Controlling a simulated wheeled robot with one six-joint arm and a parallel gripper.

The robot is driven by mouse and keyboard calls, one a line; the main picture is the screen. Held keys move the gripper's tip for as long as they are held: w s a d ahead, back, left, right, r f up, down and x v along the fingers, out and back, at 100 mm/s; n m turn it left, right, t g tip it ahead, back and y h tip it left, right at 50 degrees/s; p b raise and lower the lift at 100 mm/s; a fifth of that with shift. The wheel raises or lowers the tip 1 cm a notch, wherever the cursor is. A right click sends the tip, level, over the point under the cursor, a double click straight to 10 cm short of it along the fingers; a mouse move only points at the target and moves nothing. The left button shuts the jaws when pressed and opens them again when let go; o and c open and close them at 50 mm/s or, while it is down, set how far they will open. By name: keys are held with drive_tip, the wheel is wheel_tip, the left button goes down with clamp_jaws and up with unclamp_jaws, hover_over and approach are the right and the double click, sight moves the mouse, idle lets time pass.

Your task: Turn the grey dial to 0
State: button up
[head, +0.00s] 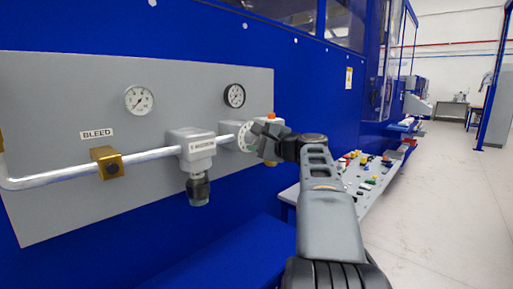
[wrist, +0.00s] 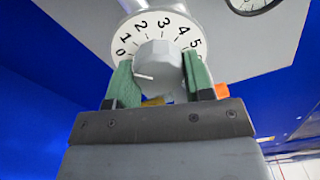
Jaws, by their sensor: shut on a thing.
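A short white pointer line on the knob points left, on the 0 side and seemingly a little below the 0 mark; the exact reading is hard to tell at this angle. My gripper (wrist: 160,70) is shut on the knob, with one green finger pad on each side. In the head view, the white dial plate (head: 245,137) shows partly behind my gripper (head: 264,134), which hides the knob.
A grey panel (head: 60,90) carries two gauges, a pipe, a brass block (head: 106,162) and a grey regulator (head: 191,147) left of the dial. An orange-topped part (head: 271,116) is close by my gripper.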

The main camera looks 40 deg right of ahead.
drive_tip(key=shift+n+b, duration=0.4)
drive_tip(key=shift+n, duration=0.2)
drive_tip(key=o, duration=0.9)
drive_tip(key=s, duration=0.4)
drive_tip(key=s+d, duration=0.1)
drive_tip(key=s, duration=0.4)
drive_tip(key=s+d, duration=0.1)
drive_tip(key=s, duration=0.3)
drive_tip(key=shift+s+d+p, duration=0.2)
drive_tip(key=shift+s+p, duration=0.1)
